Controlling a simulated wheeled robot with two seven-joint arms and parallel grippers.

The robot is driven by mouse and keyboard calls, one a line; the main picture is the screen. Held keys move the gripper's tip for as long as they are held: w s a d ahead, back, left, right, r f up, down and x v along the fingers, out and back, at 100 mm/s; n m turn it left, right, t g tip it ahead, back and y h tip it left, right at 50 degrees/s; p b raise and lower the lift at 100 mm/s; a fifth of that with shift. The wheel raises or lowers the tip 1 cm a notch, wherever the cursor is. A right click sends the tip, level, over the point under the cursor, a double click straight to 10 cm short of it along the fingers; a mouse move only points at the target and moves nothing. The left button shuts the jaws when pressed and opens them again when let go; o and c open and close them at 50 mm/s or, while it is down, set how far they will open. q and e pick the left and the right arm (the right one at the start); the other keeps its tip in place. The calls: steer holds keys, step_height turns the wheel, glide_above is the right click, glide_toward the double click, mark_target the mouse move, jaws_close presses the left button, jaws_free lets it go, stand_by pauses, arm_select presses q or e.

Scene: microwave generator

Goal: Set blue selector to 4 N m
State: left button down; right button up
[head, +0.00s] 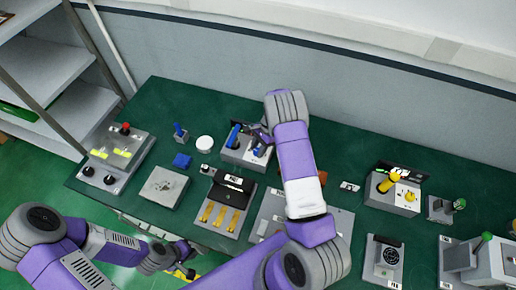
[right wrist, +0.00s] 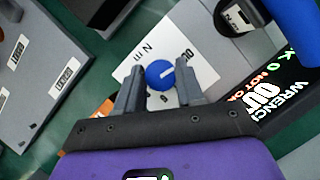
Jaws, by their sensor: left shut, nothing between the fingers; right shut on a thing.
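The blue selector (right wrist: 160,73) is a round knob with a white pointer mark aimed to the upper right in the right wrist view. It sits on a white dial plate (right wrist: 135,68) printed "N m"; its other markings are partly hidden or hard to read. My right gripper (right wrist: 158,88) is shut on the selector, one finger on each side. In the head view the selector (head: 256,152) shows small on a grey unit (head: 240,159), at my right gripper (head: 259,137). My left gripper (head: 184,271) is shut and empty, low at the table's front edge.
A blue handle (head: 233,135) stands on the same unit, close to my right gripper; it also shows in the right wrist view (right wrist: 297,22). A black display (right wrist: 285,95) lies right of the dial.

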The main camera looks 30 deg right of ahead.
steer(key=m+t+b, duration=0.1)
steer(key=m, duration=0.2)
steer(key=shift+s+m, duration=0.1)
steer(key=shift+m, duration=0.3)
steer(key=m+t, duration=0.1)
steer(key=m, duration=0.2)
steer(key=shift+m+t+h, duration=0.3)
steer(key=shift+t, duration=0.1)
steer(key=m+t+h, duration=0.1)
steer(key=m, duration=0.3)
steer(key=shift+s+a+m+b, duration=0.1)
steer(key=shift+m+b, duration=0.2)
steer(key=shift+b, duration=0.1)
steer(key=shift+m+t+h+b, duration=0.3)
steer(key=shift+m+t+h, duration=0.35)
steer(key=shift+m, duration=1.15)
steer(key=shift+h, duration=0.25)
steer(key=o, duration=1)
steer(key=shift+g, duration=0.25)
steer(key=shift+o, duration=0.2)
